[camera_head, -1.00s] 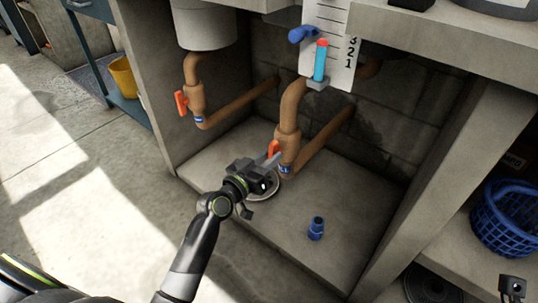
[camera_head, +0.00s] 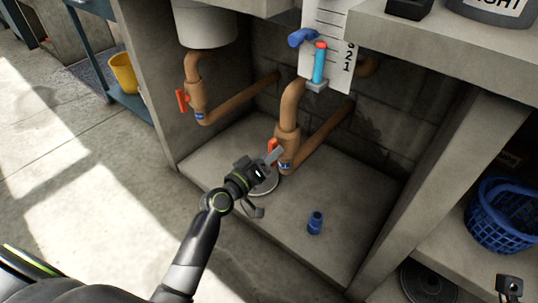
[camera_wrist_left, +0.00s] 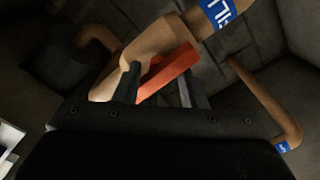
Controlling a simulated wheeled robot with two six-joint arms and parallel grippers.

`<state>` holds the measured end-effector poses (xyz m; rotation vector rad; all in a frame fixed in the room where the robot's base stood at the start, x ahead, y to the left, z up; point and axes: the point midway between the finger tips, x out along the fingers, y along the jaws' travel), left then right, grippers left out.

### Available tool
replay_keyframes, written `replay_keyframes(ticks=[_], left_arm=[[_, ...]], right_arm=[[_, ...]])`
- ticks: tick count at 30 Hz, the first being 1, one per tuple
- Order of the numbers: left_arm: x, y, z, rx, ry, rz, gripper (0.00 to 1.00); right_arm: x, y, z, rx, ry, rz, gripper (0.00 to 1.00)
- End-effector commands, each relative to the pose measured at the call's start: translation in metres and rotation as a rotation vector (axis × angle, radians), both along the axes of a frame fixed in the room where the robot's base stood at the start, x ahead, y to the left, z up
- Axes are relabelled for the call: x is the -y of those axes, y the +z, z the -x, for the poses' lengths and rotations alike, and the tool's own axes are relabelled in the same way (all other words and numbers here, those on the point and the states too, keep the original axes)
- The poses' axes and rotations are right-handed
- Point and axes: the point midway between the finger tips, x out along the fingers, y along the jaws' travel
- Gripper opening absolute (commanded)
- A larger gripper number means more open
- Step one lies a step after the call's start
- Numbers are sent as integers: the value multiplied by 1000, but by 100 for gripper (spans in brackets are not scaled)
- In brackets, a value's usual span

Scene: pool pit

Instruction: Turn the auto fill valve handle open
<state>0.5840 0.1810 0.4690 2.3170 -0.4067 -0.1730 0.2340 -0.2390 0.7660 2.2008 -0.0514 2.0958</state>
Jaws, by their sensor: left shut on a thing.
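The auto fill valve is on the middle copper-brown pipe (camera_head: 292,105), with an orange-red handle (camera_head: 272,145) near its foot. My left gripper (camera_head: 275,156) reaches it from the front left and is shut on the handle. In the left wrist view the handle (camera_wrist_left: 168,72) lies slantwise between the two dark fingers of my left gripper (camera_wrist_left: 165,88). A blue label (camera_wrist_left: 222,10) with white letters, partly cut off, wraps the pipe beside it.
A second pipe with an orange-red handle (camera_head: 183,101) stands to the left. A blue fitting (camera_head: 315,223) stands on the ledge, right of my gripper. A round metal disc (camera_head: 265,184) lies under the gripper. A blue basket (camera_head: 502,216) is on the right.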

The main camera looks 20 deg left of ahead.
Motion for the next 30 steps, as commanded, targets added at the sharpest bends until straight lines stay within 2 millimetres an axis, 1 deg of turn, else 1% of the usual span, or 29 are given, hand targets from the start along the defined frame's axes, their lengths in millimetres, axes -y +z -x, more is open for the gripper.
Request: replay_keyframes(ticks=[10,11,15,25,28,30], left_arm=[[0,2,0,0,1,15,14],[0,2,0,0,1,15,40],[0,1,0,0,1,11,57],[-1,0,3,-1,1,6,57],[-5,0,11,-1,1,6,57],[-8,0,22,-3,1,5,57]], right_arm=[[0,1,0,4,0,-3,48],[0,1,0,4,0,-3,48],[0,1,0,8,0,-4,48],[0,2,0,11,0,-5,48],[0,3,0,9,1,-5,48],[0,4,0,10,2,-6,48]])
